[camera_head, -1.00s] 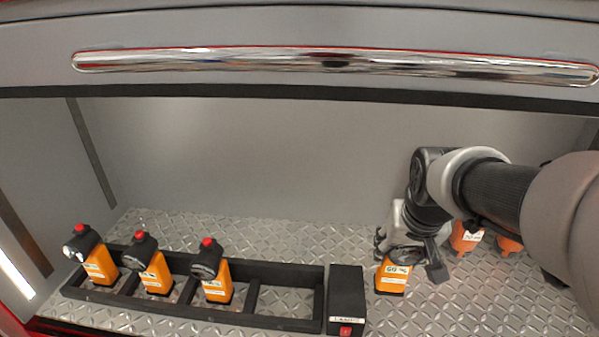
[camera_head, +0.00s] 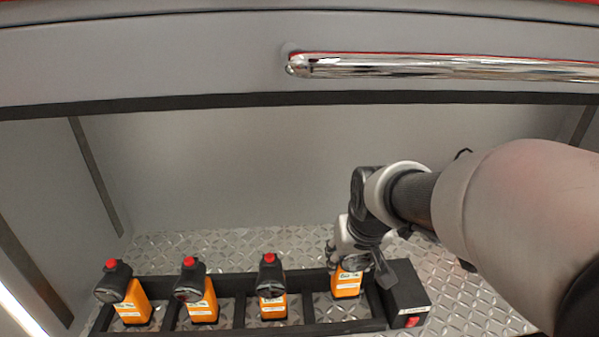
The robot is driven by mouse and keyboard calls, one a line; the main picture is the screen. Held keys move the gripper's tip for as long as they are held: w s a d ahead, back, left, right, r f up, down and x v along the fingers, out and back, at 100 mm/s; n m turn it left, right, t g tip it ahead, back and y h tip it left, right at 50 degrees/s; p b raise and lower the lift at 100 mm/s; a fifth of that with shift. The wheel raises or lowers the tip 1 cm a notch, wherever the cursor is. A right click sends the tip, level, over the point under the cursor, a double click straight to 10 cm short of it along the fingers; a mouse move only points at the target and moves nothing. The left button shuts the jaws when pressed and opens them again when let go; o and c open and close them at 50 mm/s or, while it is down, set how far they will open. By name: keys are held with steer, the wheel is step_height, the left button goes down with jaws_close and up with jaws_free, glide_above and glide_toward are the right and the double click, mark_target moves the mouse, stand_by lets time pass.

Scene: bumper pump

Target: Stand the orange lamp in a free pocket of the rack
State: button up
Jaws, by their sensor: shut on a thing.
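The black rack (camera_head: 215,329) lies along the front of the compartment floor. Three orange lamps with black heads and red tops stand in its pockets: one at the left (camera_head: 132,308), one in the middle (camera_head: 203,306) and one further right (camera_head: 271,302). My gripper (camera_head: 352,262) is shut on another orange lamp (camera_head: 347,286) and covers its top. This held lamp is over or in the rightmost pocket, and looks about upright. I cannot tell whether its base touches the pocket floor.
A black box (camera_head: 406,291) with a white label and a red part stands at the rack's right end. A chrome bar (camera_head: 450,68) runs across the raised panel above the opening. The diamond-plate floor (camera_head: 465,295) right of the box is clear.

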mark_target(346, 278)
step_height(346, 278, down, 2)
steer(key=shift+w+d+f, duration=0.1)
steer(key=shift+f, duration=2.1)
steer(key=shift+f+b, duration=0.15)
steer(key=shift+b, duration=0.15)
steer(key=o, duration=1.5)
